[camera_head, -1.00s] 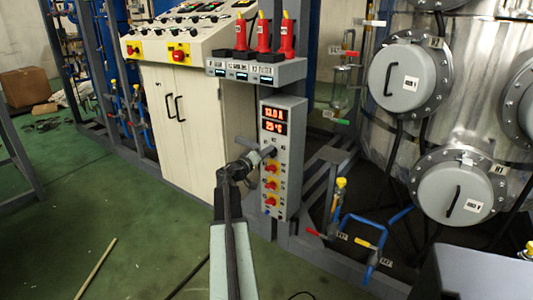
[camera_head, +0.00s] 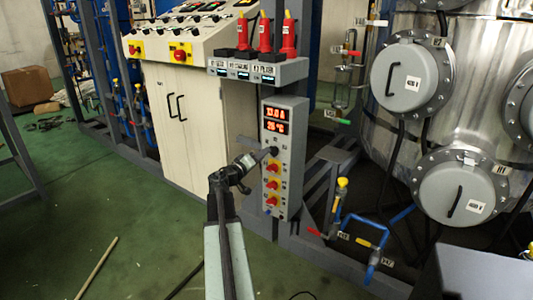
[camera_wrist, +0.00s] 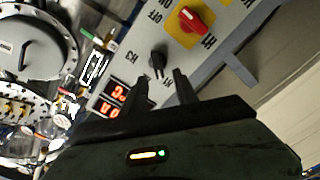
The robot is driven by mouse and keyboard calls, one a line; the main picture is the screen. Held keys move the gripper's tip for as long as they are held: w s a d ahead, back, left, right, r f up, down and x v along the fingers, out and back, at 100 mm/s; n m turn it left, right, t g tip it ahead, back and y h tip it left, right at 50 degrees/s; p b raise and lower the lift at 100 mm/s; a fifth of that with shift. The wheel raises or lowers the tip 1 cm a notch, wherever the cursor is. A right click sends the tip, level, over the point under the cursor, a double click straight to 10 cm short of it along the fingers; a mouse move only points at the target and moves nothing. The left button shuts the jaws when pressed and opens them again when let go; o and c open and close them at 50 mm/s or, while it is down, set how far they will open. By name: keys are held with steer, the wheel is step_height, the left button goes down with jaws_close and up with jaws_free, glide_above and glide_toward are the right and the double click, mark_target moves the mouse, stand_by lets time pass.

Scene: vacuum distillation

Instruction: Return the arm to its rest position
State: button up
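My arm (camera_head: 228,240) reaches up from the bottom of the head view, bent at the wrist. My gripper (camera_head: 263,155) is close in front of the grey control box (camera_head: 283,185), just below its red displays. In the wrist view my gripper (camera_wrist: 160,78) shows two dark fingers spread apart, with nothing held between them. A black knob (camera_wrist: 157,60) on the panel lies just beyond the fingertips, in line with the gap. The fingers look clear of the knob, though the exact distance cannot be told.
Red and yellow switches (camera_head: 272,184) sit below the knob. A cream cabinet (camera_head: 185,120) stands to the left, pipes and valves (camera_head: 342,200) to the right. Green floor (camera_head: 70,190) is open at left.

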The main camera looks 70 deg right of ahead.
steer(key=v, duration=0.3)
steer(key=shift+w+a, duration=0.1)
steer(key=shift+a, duration=0.2)
